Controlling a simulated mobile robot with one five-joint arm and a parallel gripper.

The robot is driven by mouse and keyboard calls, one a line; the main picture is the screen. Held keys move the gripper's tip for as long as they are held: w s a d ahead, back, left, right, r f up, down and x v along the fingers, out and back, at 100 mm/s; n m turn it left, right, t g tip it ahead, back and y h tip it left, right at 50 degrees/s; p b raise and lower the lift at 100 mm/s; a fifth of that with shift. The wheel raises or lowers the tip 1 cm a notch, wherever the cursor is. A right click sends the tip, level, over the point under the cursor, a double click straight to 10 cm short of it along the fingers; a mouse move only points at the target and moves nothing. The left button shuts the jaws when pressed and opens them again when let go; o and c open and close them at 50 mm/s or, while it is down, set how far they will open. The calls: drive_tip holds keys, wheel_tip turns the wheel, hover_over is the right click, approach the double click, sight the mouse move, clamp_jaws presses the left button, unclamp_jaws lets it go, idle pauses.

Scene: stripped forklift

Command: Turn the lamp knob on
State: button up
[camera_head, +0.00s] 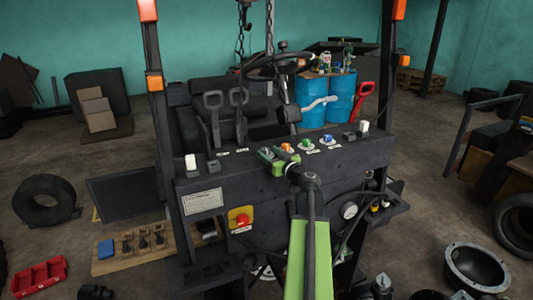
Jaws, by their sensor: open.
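My gripper (269,156), with green fingers, is at the front edge of the forklift's dark control panel (240,166). It is open, and no object shows between its fingers. A row of small knobs sits on the panel top just behind and to the right of it: an orange knob (286,147), a green knob (307,143) and a blue knob (327,138). The fingers are close to the orange knob; I cannot tell whether they touch it. The labels are too small to read, so I cannot tell which knob is the lamp's. My gripper may hide part of the row.
A white switch (191,161) and another white switch (364,127) stand at the panel's ends. Levers, a red handle (363,98) and a steering wheel (273,67) rise behind. A red button (241,219) is on the front. Blue drums (310,97) stand farther back.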

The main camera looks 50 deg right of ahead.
drive_tip(key=shift+w, duration=0.2)
drive_tip(key=c, duration=0.5)
clamp_jaws()
drive_tip(key=shift+a+m+g+h, duration=0.4)
drive_tip(key=shift+m+h, duration=0.4)
drive_tip(key=shift+h, duration=0.4)
drive_tip(key=shift+f+m+g+h, duration=0.1)
drive_tip(key=shift+m+g+h, duration=0.5)
drive_tip(key=shift+h, duration=0.4)
drive_tip(key=o, duration=0.5)
unclamp_jaws()
